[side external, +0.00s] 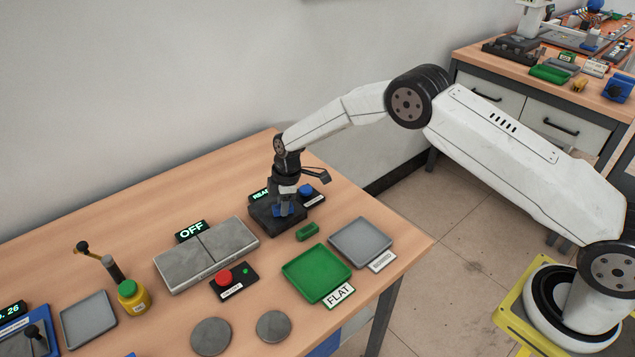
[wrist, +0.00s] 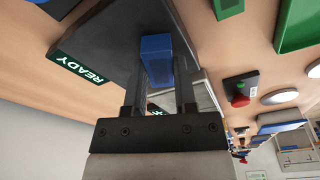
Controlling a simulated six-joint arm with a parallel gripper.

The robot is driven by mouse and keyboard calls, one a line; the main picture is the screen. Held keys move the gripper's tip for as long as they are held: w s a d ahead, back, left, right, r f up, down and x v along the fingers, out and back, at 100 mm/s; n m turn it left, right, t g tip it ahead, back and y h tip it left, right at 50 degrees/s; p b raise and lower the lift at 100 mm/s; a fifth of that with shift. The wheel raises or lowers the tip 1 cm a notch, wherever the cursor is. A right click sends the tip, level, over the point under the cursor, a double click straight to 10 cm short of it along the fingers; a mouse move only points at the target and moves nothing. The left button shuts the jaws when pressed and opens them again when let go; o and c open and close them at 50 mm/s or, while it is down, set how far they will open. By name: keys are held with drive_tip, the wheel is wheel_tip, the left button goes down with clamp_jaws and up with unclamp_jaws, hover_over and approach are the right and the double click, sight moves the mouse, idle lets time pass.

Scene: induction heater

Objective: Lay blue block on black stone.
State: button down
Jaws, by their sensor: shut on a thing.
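The blue block (wrist: 157,60) is between my gripper's fingers (wrist: 158,85) in the wrist view, and the jaws are shut on it. In the side view, my gripper (side external: 285,206) points down over the black stone (side external: 262,219), a dark square slab at the back of the table. The blue block (side external: 284,211) shows low between the fingers there, at or just above the stone's top; I cannot tell whether it touches. The black stone (wrist: 110,45) also shows behind the fingers in the wrist view, partly hidden by them.
A green block (side external: 307,232) lies just in front of the stone. A READY display (side external: 261,194) and a blue button (side external: 306,190) are behind it. A green tray (side external: 316,274), a grey tray (side external: 361,242) and a grey metal plate (side external: 206,255) lie nearby.

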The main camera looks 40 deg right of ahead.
sight(291, 205)
drive_tip(key=shift+f, duration=0.25)
drive_tip(key=shift+f, duration=0.15)
drive_tip(key=shift+c, duration=2)
unclamp_jaws()
wheel_tip(291, 205, up, 12)
drive_tip(key=d, duration=0.1)
drive_tip(key=shift+s+d, duration=0.3)
drive_tip(key=shift+s, duration=0.05)
